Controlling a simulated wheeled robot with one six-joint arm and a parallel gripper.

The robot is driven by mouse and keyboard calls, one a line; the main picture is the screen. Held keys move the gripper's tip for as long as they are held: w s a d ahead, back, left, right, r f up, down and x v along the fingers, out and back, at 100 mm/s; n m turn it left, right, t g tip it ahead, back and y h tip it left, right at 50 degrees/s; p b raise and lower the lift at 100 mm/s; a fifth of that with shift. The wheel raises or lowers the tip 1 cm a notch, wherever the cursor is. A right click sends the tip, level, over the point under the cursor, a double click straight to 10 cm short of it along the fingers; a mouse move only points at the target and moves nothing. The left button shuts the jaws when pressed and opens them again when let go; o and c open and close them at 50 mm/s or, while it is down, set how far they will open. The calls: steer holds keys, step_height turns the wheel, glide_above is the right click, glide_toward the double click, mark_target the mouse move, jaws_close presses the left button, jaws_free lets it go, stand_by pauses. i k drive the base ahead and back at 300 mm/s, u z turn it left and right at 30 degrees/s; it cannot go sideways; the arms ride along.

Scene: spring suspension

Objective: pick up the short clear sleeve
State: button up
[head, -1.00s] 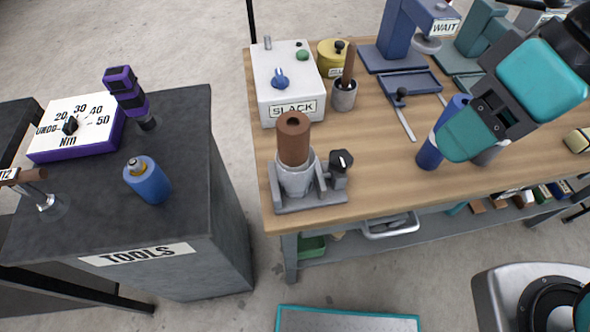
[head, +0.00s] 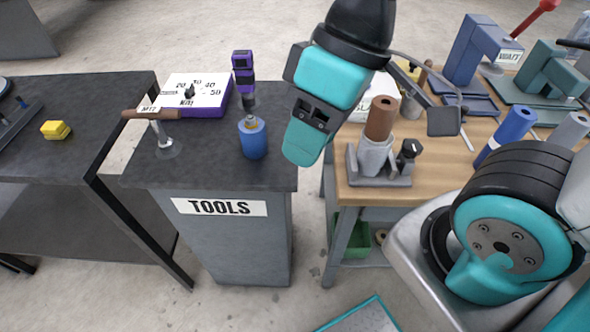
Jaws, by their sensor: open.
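My gripper (head: 303,152) is open with nothing seen in it. It hangs over the gap between the tools cabinet and the wooden bench, pointing down. No plainly see-through sleeve shows. A plain grey cylinder (head: 570,128) at the right of the bench may be the clear sleeve, but I cannot tell. It stands beside a blue cylinder with a pale band (head: 518,122), well to the right of my gripper. My own arm hides part of the bench in front of them.
The tools cabinet (head: 235,178) carries a blue canister (head: 253,140), a purple-and-black tool (head: 243,72) and a torque dial box (head: 207,82). A brown cylinder (head: 381,118) stands in a grey fixture (head: 374,158) near the bench's left end. Presses stand farther back.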

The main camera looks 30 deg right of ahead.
mark_target(371, 160)
steer(key=u, duration=1.4)
steer(key=k, duration=0.35)
steer(key=z, duration=2.8)
